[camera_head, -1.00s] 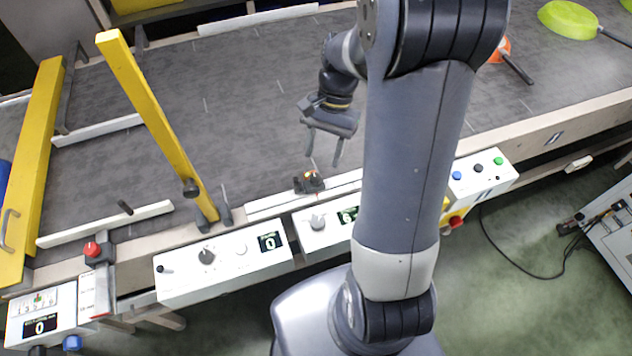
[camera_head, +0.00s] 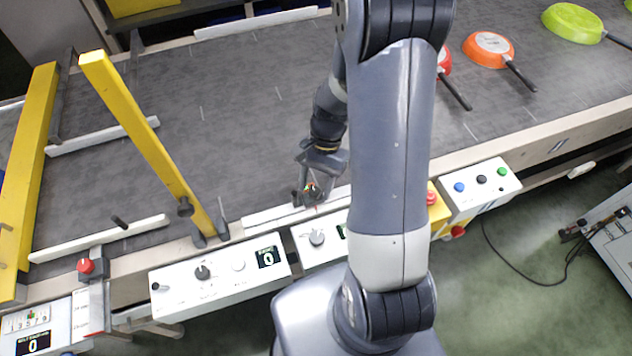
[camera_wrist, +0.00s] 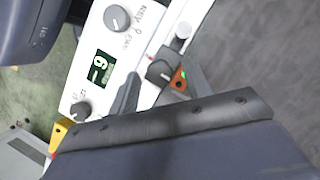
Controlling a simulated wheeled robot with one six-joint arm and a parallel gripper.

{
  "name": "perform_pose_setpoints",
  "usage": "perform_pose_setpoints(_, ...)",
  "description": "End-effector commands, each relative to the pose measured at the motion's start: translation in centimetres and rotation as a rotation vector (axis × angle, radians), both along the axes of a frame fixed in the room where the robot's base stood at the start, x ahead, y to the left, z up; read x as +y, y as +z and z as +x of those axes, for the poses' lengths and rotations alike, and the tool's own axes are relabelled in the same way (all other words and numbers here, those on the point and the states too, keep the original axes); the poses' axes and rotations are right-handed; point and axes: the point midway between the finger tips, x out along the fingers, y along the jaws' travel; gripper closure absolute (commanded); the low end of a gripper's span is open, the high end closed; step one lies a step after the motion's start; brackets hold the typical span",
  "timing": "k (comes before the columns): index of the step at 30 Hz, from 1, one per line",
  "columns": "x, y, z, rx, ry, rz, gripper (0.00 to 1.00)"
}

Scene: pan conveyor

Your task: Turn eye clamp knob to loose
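The eye, a small sensor (camera_wrist: 179,78) with an orange face and a green light, sits at the conveyor's near edge. A small black knob (camera_wrist: 159,71) beside it in the wrist view looks like the eye clamp knob. My gripper (camera_head: 312,190) is down over this spot in the head view and hides most of the eye. In the wrist view, my gripper (camera_wrist: 161,77) has its fingers apart, one on each side of the knob and eye. I cannot tell whether either finger touches the knob.
A yellow bar (camera_head: 140,135) rises at left. An orange pan (camera_head: 488,49) and a green pan (camera_head: 572,23) lie on the belt at right.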

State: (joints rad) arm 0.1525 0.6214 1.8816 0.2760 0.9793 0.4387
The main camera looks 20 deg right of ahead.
Motion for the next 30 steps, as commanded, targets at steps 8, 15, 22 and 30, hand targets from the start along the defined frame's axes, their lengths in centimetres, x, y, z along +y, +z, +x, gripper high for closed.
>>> perform_pose_setpoints(8, -0.02, 0.03, 0.02, 0.0, 0.0, 0.0, 0.77)
perform_pose_setpoints(15, -0.01, 0.04, 0.03, 0.0, 0.0, 0.0, 0.96)
perform_pose_setpoints(22, 0.02, 0.04, 0.05, 0.0, 0.019, 0.0, 0.96)
perform_pose_setpoints(30, 0.12, 0.03, 0.17, -0.001, 0.148, 0.0, 0.96)
